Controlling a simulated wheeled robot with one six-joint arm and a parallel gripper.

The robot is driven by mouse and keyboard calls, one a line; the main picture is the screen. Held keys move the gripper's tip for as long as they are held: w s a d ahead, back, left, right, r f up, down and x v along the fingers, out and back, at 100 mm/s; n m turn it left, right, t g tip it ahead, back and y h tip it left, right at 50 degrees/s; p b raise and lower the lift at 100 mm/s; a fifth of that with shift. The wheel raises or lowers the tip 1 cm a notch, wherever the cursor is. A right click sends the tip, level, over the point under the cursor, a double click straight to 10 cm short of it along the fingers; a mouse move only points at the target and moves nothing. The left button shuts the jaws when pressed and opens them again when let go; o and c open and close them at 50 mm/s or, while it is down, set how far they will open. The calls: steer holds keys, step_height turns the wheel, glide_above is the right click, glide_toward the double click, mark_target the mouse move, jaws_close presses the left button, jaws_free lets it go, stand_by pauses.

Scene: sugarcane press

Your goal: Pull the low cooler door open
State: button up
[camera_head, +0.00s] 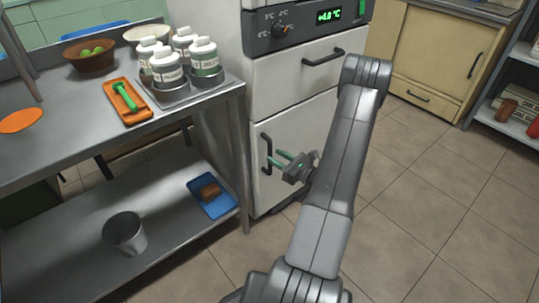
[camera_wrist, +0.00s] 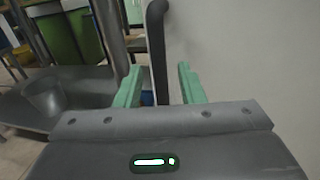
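The low cooler door (camera_head: 294,138) is a white panel at the bottom of the cooler and looks closed. Its black vertical handle (camera_head: 266,153) is on the door's left side. My gripper (camera_head: 280,158) is just in front of the handle, with its green fingers pointing at it. In the wrist view my gripper (camera_wrist: 160,82) is open, and the dark handle (camera_wrist: 158,45) shows between and beyond the two fingers. The fingers look apart from the handle. The handle's lower end is hidden behind the gripper body in the wrist view.
A drawer handle (camera_head: 323,56) and a control panel (camera_head: 308,22) are above the door. A steel table (camera_head: 60,150) stands close on the left, with bottles, an orange tray (camera_head: 128,101) and a lower shelf. A shelf rack (camera_head: 510,115) is at right. The tiled floor (camera_head: 430,200) is clear.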

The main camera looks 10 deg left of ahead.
steer(key=shift+x, duration=1.85)
jaws_close()
